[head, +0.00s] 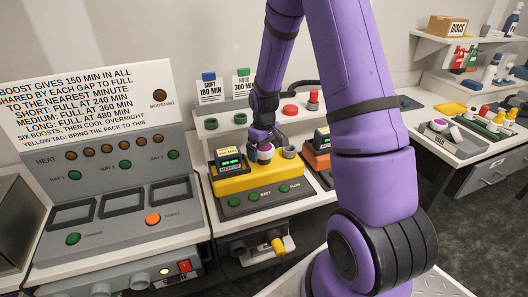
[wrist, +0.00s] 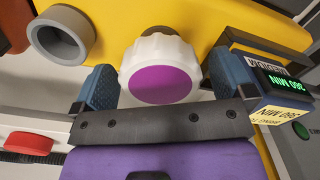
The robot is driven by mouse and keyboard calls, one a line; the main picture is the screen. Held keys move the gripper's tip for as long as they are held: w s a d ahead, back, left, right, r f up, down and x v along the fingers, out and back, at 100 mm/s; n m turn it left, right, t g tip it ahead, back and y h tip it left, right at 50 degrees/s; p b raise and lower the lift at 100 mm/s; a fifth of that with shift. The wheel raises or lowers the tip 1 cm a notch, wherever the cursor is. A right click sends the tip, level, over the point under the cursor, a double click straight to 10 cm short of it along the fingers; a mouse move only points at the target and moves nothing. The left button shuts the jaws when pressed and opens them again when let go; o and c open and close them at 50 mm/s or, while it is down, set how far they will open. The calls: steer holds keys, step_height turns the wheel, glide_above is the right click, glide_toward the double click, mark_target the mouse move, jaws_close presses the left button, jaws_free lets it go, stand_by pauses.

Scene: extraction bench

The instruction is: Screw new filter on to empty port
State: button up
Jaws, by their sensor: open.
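A white ridged filter with a purple face (wrist: 160,82) is at the yellow unit (wrist: 215,18), with a brown round part just behind it. In the head view this filter (head: 265,153) is on top of the yellow unit (head: 240,178). My gripper (wrist: 161,86) is open, with one blue finger on each side of the filter. I cannot tell whether the fingers touch it. An open grey port (wrist: 61,38) is beside the filter on the same unit; it also shows in the head view (head: 289,152). I cannot tell how firmly the filter is seated.
A small display box reading 360 MIN (wrist: 280,82) is close to my right finger in the wrist view. An orange unit (head: 318,158) stands to the right. A red button (head: 291,110) is behind. The control console (head: 110,190) stands left. Another table (head: 445,145) is at the right.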

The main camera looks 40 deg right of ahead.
steer(key=n, duration=1.2)
steer(key=shift+n, duration=0.4)
steer(key=shift+c, duration=0.5)
